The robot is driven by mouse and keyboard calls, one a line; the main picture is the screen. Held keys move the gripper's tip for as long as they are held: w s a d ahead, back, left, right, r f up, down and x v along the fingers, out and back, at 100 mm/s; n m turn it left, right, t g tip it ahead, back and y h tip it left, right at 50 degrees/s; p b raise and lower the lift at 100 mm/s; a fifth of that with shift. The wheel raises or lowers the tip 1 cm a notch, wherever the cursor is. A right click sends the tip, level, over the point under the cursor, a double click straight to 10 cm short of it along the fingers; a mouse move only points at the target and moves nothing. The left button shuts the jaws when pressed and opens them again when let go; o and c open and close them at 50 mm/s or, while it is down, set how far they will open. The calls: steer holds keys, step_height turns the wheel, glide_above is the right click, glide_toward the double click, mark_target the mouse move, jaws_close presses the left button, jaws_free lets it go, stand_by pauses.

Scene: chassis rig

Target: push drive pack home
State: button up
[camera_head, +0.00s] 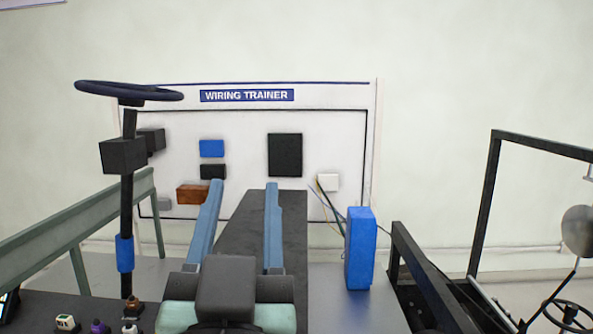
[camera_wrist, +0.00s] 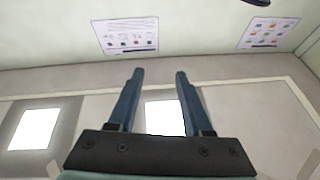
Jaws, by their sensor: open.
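My gripper (camera_head: 245,184) reaches forward from the bottom of the head view. Its two long blue fingers stand wide apart with nothing between them. The wrist view shows the same open gripper (camera_wrist: 159,74), empty. A bright blue upright block (camera_head: 360,248) stands to the right of the fingers, apart from them, on a grey surface. It may be the drive pack, but I cannot tell for sure. A dark flat strip (camera_head: 248,215) lies behind and between the fingers. No drive pack shows clearly in the wrist view.
A wiring trainer board (camera_head: 322,125) stands at the back with wires and modules. A steering wheel (camera_head: 128,91) on a black column (camera_head: 127,210) is at left, beside a green rail (camera_head: 80,219). Black frame bars (camera_head: 425,285) stand at right. Small knobs (camera_head: 98,327) sit at lower left.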

steer(key=s+d+r+t, duration=0.2)
steer(key=s+r, duration=0.1)
steer(key=r, duration=0.3)
steer(key=s+d+r+t+h, duration=0.1)
steer(key=s+d+r+t, duration=0.1)
steer(key=s+d+r, duration=0.1)
step_height(320, 180, up, 3)
steer(key=shift+s+f+t, duration=0.1)
steer(key=shift+s+t, duration=0.2)
steer(key=shift+s, duration=0.2)
